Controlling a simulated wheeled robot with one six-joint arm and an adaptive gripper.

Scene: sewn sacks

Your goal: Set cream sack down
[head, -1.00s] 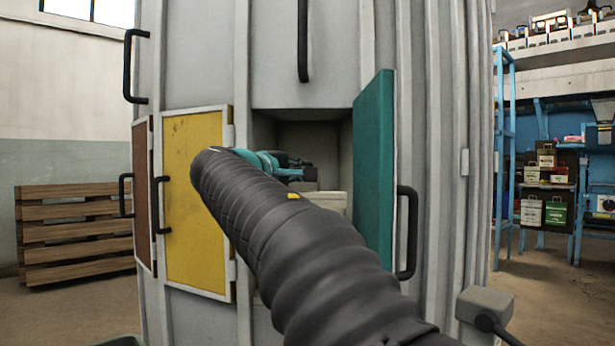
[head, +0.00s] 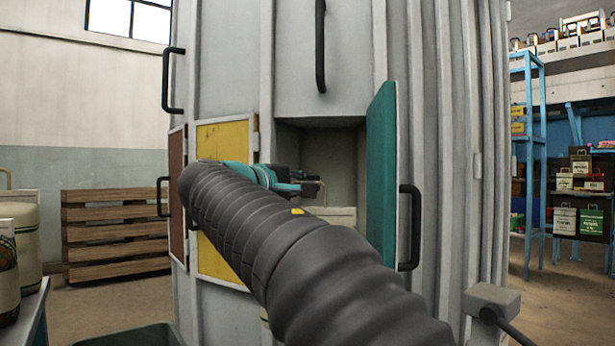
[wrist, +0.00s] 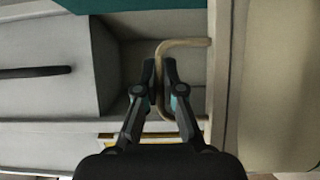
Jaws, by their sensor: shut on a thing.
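My gripper (wrist: 160,68) is shut on the tan loop handle of the cream sack (wrist: 278,85). In the wrist view the sack's pale body fills the right edge. In the head view my gripper (head: 312,187) is in front of the open compartment (head: 340,150) in the grey cabinet. A pale part of the sack (head: 338,212) shows just below it, at the opening. My arm hides the rest of the sack and the compartment's floor. I cannot tell whether the sack touches the floor.
An open teal door (head: 381,170) stands right of the opening. A yellow door (head: 224,262) is on its left. A table with cream sacks (head: 25,236) is at the left edge, a dark green bin (head: 130,335) below. Wooden slats (head: 115,230) and a blue rack (head: 530,150) stand behind.

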